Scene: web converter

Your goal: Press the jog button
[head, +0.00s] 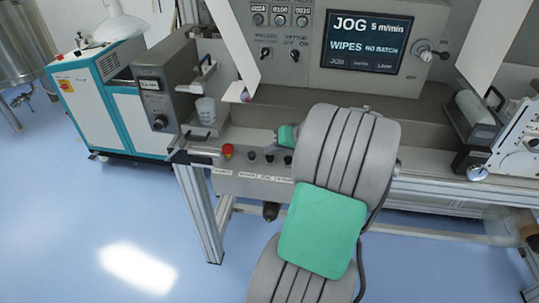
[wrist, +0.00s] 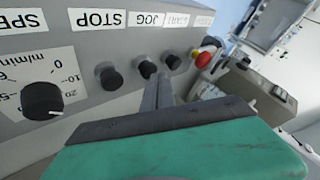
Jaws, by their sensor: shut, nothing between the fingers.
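The jog button (wrist: 147,68) is a black round knob under the JOG label (wrist: 147,19), upside down in the wrist view. In the head view the jog button (head: 269,158) sits on the grey front panel, between two other black buttons. My gripper (wrist: 159,78) is shut and empty. Its fingertips are close to the jog button, overlapping its right edge in the wrist view, towards the start button. I cannot tell whether they touch. In the head view my gripper (head: 264,143) is just above the button row, partly hidden by my arm.
The stop button (wrist: 110,78) and start button (wrist: 173,61) flank the jog button. A red button (head: 227,151) and a speed dial (wrist: 42,101) are on the same panel. The screen (head: 363,42) reads JOG 5 m/min.

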